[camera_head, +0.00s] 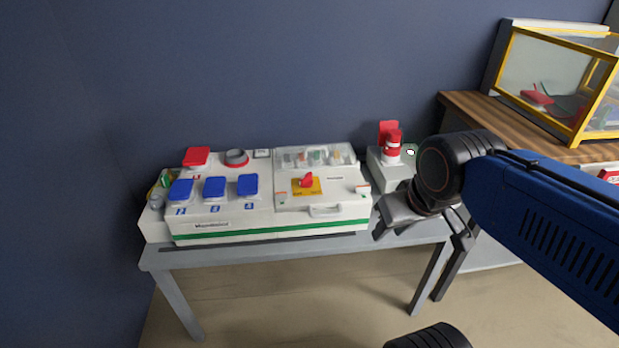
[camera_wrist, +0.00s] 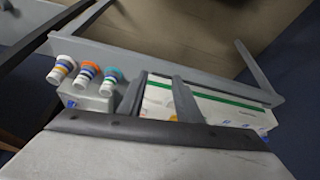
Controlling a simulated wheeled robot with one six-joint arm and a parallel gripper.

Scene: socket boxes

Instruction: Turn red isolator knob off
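The red isolator knob (camera_head: 306,180) sits on a yellow plate (camera_head: 315,190) at the right half of the white socket box (camera_head: 265,228). Its red handle looks slanted in the head view; its exact setting is too small to read. My gripper (camera_head: 418,240) is to the right of the box, near the table's right end, well apart from the knob. In the wrist view, the two fingers (camera_wrist: 158,80) stand apart with nothing held between them. The box's white, green-striped side (camera_wrist: 215,103) shows beyond them. The knob cannot be made out in the wrist view.
The box has blue covers (camera_head: 214,187), a red cover (camera_head: 196,156) and a clear lid (camera_head: 315,156). A smaller unit with a red-and-white plug (camera_head: 392,147) stands right of it. A yellow-framed case (camera_head: 560,85) rests on a wooden bench (camera_head: 470,108). The grey table (camera_head: 300,247) has little free top.

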